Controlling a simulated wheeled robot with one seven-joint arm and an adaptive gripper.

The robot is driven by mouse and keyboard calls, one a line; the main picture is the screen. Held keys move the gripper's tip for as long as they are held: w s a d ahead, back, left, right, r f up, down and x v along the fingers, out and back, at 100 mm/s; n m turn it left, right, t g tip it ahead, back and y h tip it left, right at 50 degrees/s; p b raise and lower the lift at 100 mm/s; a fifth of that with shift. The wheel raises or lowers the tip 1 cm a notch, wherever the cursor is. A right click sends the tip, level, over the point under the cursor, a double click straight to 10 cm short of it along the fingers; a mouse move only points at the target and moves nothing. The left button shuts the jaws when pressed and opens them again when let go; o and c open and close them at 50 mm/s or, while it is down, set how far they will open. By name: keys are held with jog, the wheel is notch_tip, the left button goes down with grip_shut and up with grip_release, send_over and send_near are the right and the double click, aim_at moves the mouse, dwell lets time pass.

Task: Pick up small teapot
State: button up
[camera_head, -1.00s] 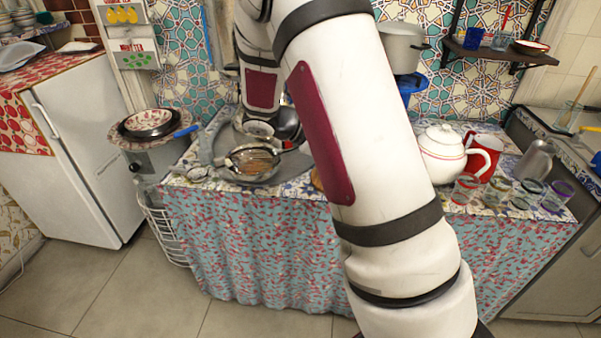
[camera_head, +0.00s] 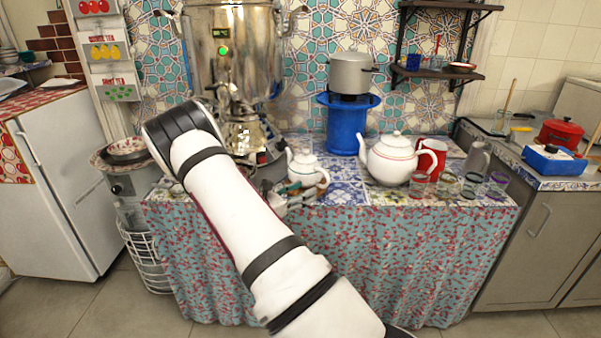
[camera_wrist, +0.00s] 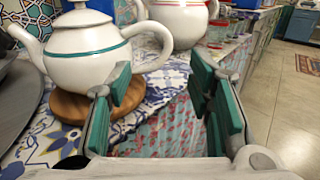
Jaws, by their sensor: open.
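The small teapot (camera_head: 305,170) is white with a teal band. It stands upright on the patterned counter, just right of my arm in the head view. In the wrist view the small teapot (camera_wrist: 85,58) sits on a round wooden board (camera_wrist: 70,106), spout to the left and handle to the right. My gripper (camera_wrist: 165,90) is open and empty, low in front of the handle side. Its left finger overlaps the teapot's lower right in the picture; I cannot tell whether they touch. The gap between the fingers shows counter edge and cloth. In the head view my gripper is partly hidden by clutter and arm.
A blue stand (camera_head: 346,128) with a grey pot (camera_head: 350,72) is behind. A big metal samovar (camera_head: 232,50) stands behind my arm. Open floor lies in front.

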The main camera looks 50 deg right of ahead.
aim_at(310, 175)
jog(key=d, duration=0.2)
jog(key=s+d, duration=0.1)
jog(key=d, duration=0.5)
jog(key=shift+s+d, duration=0.15)
jog(key=shift+s, duration=0.2)
jog(key=shift+c, duration=0.2)
